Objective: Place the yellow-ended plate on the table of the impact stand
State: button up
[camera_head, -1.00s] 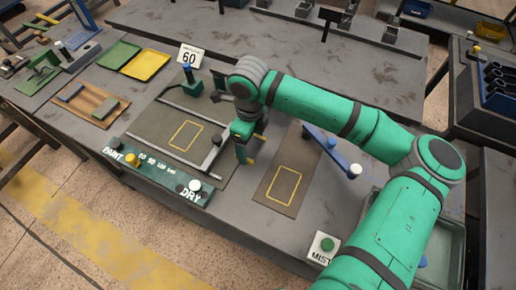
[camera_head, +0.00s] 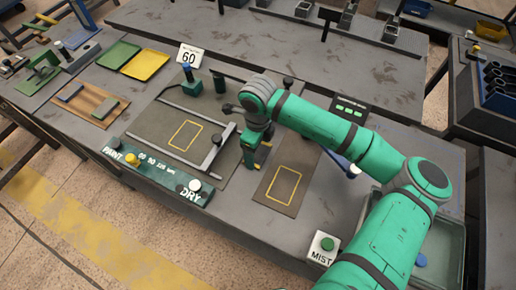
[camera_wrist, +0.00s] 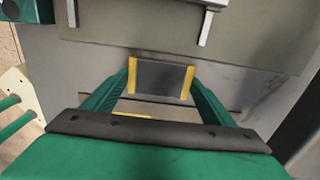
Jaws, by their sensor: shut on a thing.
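The yellow-ended plate (camera_wrist: 160,78), grey with a yellow band at each end, is between the two fingers of my gripper (camera_wrist: 160,92) in the wrist view. In the head view my gripper (camera_head: 252,162) points down, shut on the plate, of which only small yellow bits show. It hangs between two flat dark panels. The right panel (camera_head: 270,199) carries a yellow outline and has a blue lever behind it, mostly hidden by my arm; I take it for the impact stand's table. My gripper is over or beside its far left edge; the height gap is unclear.
The left panel (camera_head: 150,130) has its own yellow outline and a metal slide frame (camera_head: 212,155). A PAINT and DRY control strip (camera_head: 160,172) lies in front. A MIST button box (camera_head: 324,246) stands front right. Yellow (camera_head: 146,65) and green (camera_head: 118,54) trays lie far left.

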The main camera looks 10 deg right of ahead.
jog(key=o, duration=1.2)
jog(key=shift+f, duration=0.1)
jog(key=o, duration=0.5)
jog(key=shift+c, duration=0.2)
